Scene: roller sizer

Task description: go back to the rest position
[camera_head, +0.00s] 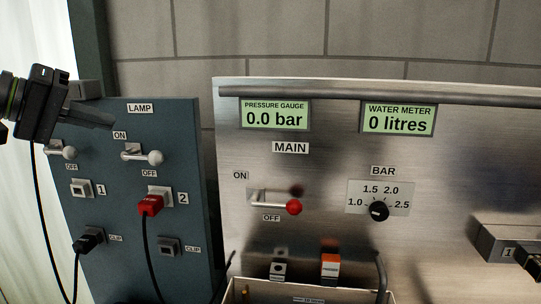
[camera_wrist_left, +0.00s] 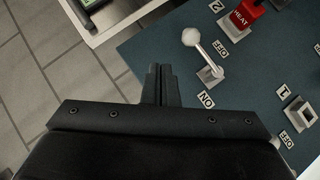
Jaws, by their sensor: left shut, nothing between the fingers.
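My left gripper (camera_head: 110,122) comes in from the left in front of the blue-grey lamp panel (camera_head: 182,120). Its fingers are shut with nothing between them, just left of the ON label and above the white-knobbed switch lever (camera_head: 152,157). In the left wrist view the closed fingers (camera_wrist_left: 161,70) lie over the panel's edge, and the switch lever (camera_wrist_left: 191,40) stands apart from them. My right gripper is in neither view.
A red plug (camera_head: 151,204) sits in socket 2, and a black plug (camera_head: 88,240) with a hanging cable is lower left. The steel panel (camera_head: 330,165) carries a red-knobbed main lever (camera_head: 293,207) and a dial (camera_head: 379,211).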

